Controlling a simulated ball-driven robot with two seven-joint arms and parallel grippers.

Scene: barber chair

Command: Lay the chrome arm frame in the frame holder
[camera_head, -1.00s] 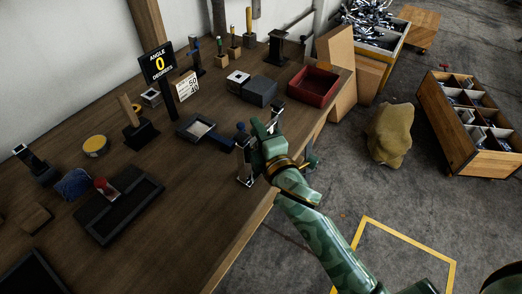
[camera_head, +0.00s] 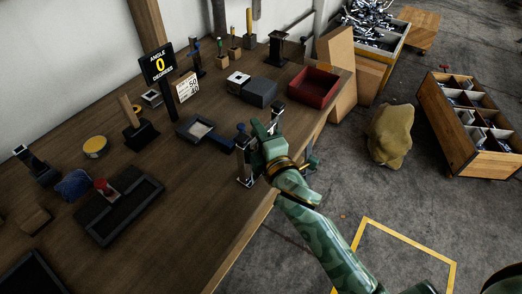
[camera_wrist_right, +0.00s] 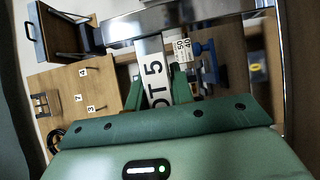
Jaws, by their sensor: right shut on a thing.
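My right gripper (camera_head: 264,136) is at the front edge of the workbench, shut on the chrome arm frame. In the right wrist view a shiny chrome bar (camera_wrist_right: 190,20) of the frame crosses the top, just beyond the green fingers (camera_wrist_right: 155,92). In the head view the hand hides most of the frame; a chrome upright (camera_head: 243,166) shows just left of the hand. My left gripper is not in view.
A red bin (camera_head: 313,86) and grey block (camera_head: 259,91) stand farther back. A black tray (camera_head: 120,210) lies at the left. The bench front between the black tray and hand is mostly clear.

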